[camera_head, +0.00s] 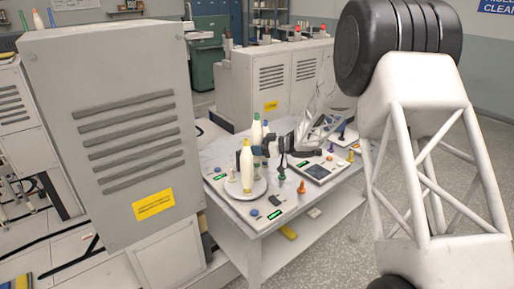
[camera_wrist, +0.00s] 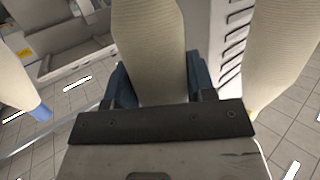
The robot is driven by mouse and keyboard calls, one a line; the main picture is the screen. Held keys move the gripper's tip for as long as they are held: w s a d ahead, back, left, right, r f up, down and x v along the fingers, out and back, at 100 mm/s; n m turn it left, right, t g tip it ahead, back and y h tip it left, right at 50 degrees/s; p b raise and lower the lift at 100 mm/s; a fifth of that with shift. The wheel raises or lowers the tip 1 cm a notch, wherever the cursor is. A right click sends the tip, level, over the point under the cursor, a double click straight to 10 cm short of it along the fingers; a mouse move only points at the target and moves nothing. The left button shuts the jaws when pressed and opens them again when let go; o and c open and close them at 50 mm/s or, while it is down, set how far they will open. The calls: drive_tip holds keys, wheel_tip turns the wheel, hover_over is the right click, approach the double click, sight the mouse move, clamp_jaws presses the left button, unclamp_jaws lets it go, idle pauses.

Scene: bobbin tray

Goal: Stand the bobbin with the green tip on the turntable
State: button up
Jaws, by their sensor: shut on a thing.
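The bobbin with the green tip (camera_head: 256,131) is upright, pale and slim, in the head view; its lower part is hidden behind a yellow-tipped bobbin (camera_head: 246,168). My gripper (camera_head: 263,149) reaches in from the right at that spot. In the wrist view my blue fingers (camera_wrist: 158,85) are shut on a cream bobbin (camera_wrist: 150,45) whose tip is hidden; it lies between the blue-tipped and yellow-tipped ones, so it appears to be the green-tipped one. The white round turntable (camera_head: 257,195) is on the table, with the yellow-tipped bobbin seemingly on it.
A blue-tipped bobbin (camera_wrist: 18,85) is close on the left in the wrist view, and the yellow-tipped bobbin (camera_wrist: 275,60) close on the right. Coloured pegs, such as an orange one (camera_head: 301,187), stand on the table (camera_head: 262,225). A large grey cabinet (camera_head: 110,130) stands left.

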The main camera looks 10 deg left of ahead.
sight(257, 157)
drive_tip(key=shift+f, duration=2.5)
idle(0.5)
drive_tip(key=o, duration=1)
drive_tip(key=shift+o, duration=0.2)
drive_tip(key=v, duration=0.7)
drive_tip(key=shift+d, duration=0.4)
